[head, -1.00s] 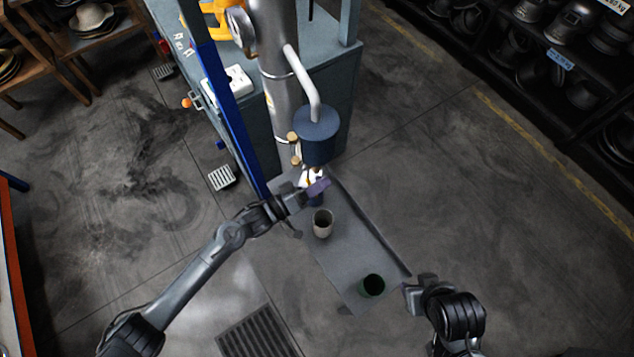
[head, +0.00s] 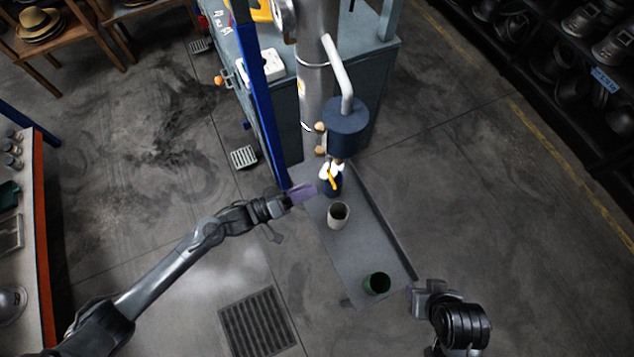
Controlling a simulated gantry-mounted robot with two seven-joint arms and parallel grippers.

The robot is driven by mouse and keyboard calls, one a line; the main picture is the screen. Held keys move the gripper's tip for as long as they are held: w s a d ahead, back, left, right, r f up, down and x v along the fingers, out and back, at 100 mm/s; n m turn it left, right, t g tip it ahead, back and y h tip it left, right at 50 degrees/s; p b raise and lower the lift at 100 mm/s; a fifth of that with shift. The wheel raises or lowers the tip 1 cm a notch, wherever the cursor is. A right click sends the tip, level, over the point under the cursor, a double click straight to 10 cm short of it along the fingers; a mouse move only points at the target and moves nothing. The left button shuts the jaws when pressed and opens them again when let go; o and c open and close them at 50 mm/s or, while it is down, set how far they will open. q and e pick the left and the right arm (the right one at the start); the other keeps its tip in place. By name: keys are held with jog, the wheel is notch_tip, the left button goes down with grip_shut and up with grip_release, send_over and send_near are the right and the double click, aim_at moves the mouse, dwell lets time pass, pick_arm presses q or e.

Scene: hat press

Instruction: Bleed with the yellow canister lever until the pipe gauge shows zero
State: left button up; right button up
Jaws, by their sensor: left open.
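A dark blue canister (head: 347,128) hangs on a white bent tube (head: 341,72) beside the grey pipe (head: 316,85). Under it is a small yellow lever (head: 332,179) with white parts around it and a dark body below. A round fitting (head: 284,18) high on the pipe may be the gauge; I cannot read it. My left gripper (head: 302,192) has purple fingertips, is open, and stands left of the lever, apart from it. My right gripper (head: 411,288) is near the tray's front right corner; its jaws are too small to tell.
A grey tray (head: 350,254) on the floor holds a pale cup (head: 338,215) and a green cup (head: 377,284). A blue post (head: 258,92) and a teal cabinet (head: 377,66) stand close to the pipe. Floor to the right is clear.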

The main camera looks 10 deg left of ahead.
pick_arm(q)
jog(key=shift+s+a, duration=0.25)
jog(key=shift+a, duration=0.15)
